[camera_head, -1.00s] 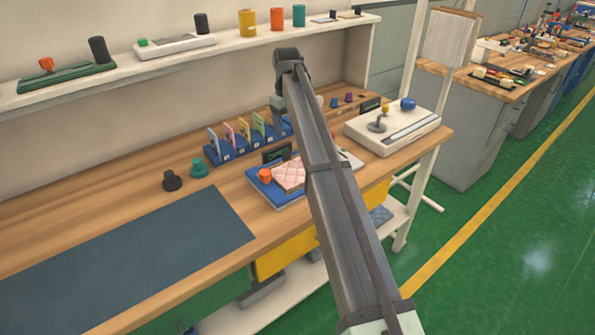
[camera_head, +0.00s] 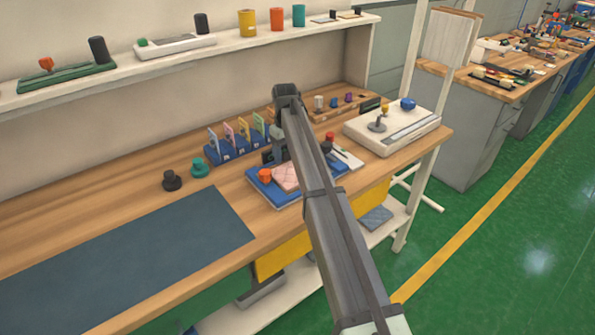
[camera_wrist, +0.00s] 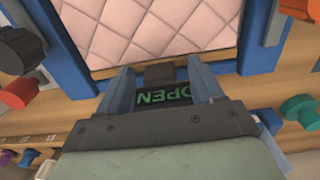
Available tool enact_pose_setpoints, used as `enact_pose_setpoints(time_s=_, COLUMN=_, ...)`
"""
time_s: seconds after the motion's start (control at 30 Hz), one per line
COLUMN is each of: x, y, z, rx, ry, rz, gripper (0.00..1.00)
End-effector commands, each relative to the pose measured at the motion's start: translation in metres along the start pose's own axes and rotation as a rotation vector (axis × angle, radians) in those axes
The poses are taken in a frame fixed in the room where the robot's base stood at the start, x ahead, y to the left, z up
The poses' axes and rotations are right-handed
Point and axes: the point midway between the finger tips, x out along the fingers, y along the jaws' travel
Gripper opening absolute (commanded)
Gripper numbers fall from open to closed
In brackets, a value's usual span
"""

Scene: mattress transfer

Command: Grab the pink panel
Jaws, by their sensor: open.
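A pink quilted panel (camera_head: 286,177) lies on a blue tray (camera_head: 268,190) on the workbench; my arm partly covers it in the head view. In the wrist view the pink panel (camera_wrist: 160,28) fills the top centre, with the tray's blue frame (camera_wrist: 62,45) at its sides. My gripper (camera_wrist: 160,82) is open, its two blue-grey fingers apart near the panel's edge, with nothing held. I cannot tell whether they touch it. In the head view my gripper is mostly hidden by the arm. A smaller pink card (camera_head: 229,132) stands in a blue rack.
The blue rack (camera_head: 230,151) stands behind; a white control box (camera_head: 392,130) is at right. The dark mat (camera_head: 130,250) is clear.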

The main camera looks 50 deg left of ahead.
Motion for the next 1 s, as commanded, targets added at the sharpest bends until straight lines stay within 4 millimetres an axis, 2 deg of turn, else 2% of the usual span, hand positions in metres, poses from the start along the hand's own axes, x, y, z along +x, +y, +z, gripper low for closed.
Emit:
enact_pose_setpoints(time_s=0.17, x=-0.0001, y=0.0001, z=-0.0001, rx=0.0, ry=0.0, rz=0.0, gripper=0.65)
enact_pose_setpoints(time_s=0.83, x=-0.0002, y=0.0002, z=0.0, rx=0.0, ry=0.0, rz=0.0, gripper=0.01)
enact_pose_setpoints(time_s=1.0, x=-0.0004, y=0.0002, z=-0.0001, rx=0.0, ry=0.0, rz=0.0, gripper=0.0)
